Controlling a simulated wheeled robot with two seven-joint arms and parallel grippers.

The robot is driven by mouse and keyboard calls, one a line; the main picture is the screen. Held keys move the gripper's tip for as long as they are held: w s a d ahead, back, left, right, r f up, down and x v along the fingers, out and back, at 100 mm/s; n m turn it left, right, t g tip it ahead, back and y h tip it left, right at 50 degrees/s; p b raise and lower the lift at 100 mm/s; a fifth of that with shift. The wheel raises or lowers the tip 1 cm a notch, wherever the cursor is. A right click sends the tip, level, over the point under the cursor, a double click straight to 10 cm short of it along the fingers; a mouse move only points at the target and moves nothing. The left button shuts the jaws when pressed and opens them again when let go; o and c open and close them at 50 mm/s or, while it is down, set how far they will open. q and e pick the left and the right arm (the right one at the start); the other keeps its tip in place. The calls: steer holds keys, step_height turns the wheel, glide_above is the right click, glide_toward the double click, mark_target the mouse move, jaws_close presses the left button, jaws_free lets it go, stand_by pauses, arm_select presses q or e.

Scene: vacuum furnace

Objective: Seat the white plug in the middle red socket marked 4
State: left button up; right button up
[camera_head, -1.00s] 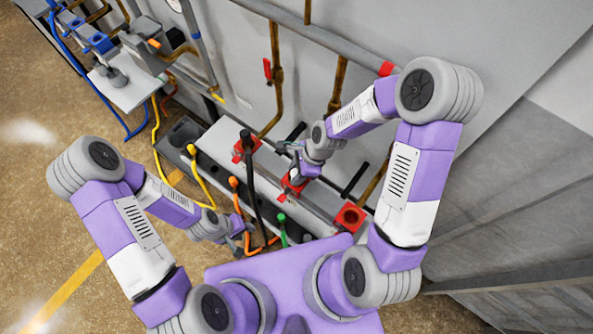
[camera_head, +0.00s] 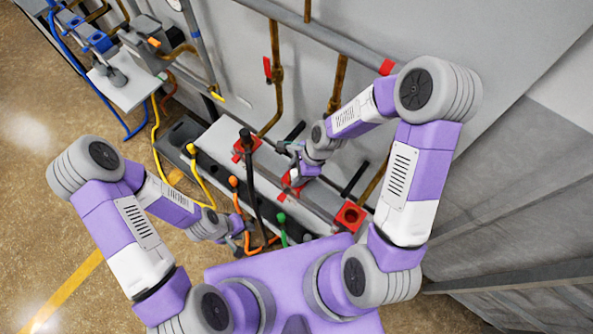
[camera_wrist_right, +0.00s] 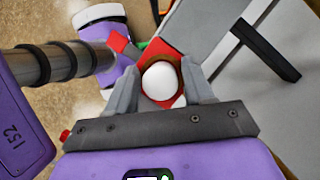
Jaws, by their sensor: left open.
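The white plug (camera_wrist_right: 160,80) shows as a round white end between the fingers of my right gripper (camera_wrist_right: 162,92) in the right wrist view. The fingers lie close on both sides of it. Behind it is the middle red socket (camera_wrist_right: 158,58), also partly seen in the head view (camera_head: 290,187) under my right gripper (camera_head: 297,176). Its mark is not readable, and how deep the plug sits is hidden. My left gripper (camera_head: 243,236) is open and low beside the cables, away from the sockets.
A left red socket (camera_head: 237,155) has a black plug and cable (camera_head: 250,170). A right red socket (camera_head: 351,215) looks empty. Orange (camera_head: 233,182) and green (camera_head: 281,218) plugs stand in the dark rack in front. Black bars (camera_head: 354,180) stick out behind the sockets.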

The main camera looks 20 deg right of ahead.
steer(key=shift+o, duration=1.2)
steer(key=v, duration=0.7)
steer(key=shift+r+p, duration=0.35)
steer(key=shift+p, duration=0.1)
steer(key=shift+d+f, duration=0.1)
